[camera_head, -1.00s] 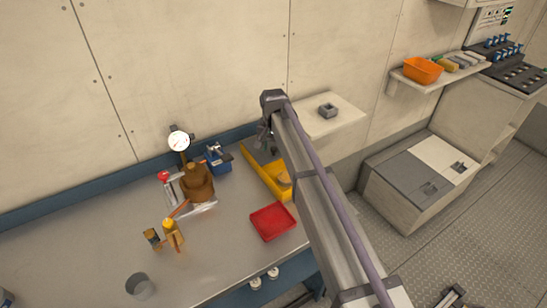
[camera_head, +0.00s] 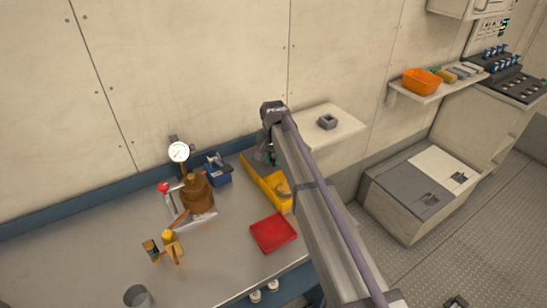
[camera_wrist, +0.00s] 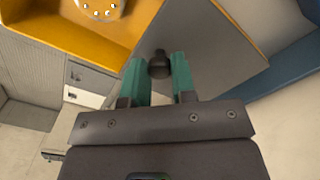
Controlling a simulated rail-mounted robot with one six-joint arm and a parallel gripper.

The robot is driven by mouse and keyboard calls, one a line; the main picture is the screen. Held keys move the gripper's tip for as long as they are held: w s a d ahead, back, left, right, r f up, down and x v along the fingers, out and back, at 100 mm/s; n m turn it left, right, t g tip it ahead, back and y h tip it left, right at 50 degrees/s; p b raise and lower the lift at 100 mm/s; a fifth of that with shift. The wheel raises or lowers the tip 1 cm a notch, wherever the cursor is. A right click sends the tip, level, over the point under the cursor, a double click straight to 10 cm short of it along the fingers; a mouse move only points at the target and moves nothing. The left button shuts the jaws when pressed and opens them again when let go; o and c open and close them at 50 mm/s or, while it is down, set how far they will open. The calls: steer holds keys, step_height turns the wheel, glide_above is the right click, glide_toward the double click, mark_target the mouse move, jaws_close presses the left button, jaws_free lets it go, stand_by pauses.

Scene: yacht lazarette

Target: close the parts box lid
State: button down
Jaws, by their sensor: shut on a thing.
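The parts box is a yellow open tray (camera_head: 273,190) on the bench near the back wall, with a tan round part (camera_head: 284,190) inside. The box also shows at the upper left of the wrist view (camera_wrist: 60,20). Its grey lid (camera_wrist: 215,45) lies beside the yellow opening in the wrist view and leaves much of the box uncovered. A black knob (camera_wrist: 159,66) stands on the lid. My gripper (camera_wrist: 159,75) has green fingers shut on this knob. In the head view my gripper (camera_head: 272,158) is at the box's far end, mostly hidden by my arm.
A red tray (camera_head: 273,232) lies in front of the box. A blue box (camera_head: 218,174), a brown pot-like part (camera_head: 197,194) and a dial gauge (camera_head: 179,152) stand to the left. A pale ledge (camera_head: 340,125) with a grey block (camera_head: 327,121) is to the right.

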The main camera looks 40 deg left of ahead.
steer(key=s+d, duration=0.5)
steer(key=d, duration=0.7)
steer(key=shift+d, duration=0.25)
steer(key=c, duration=0.9)
jaws_free()
steer(key=shift+w, duration=0.1)
steer(key=shift+c, duration=0.2)
step_height(320, 180, up, 11)
steer(key=p, duration=1)
steer(key=shift+f+p, duration=0.15)
steer(key=shift+p, duration=0.2)
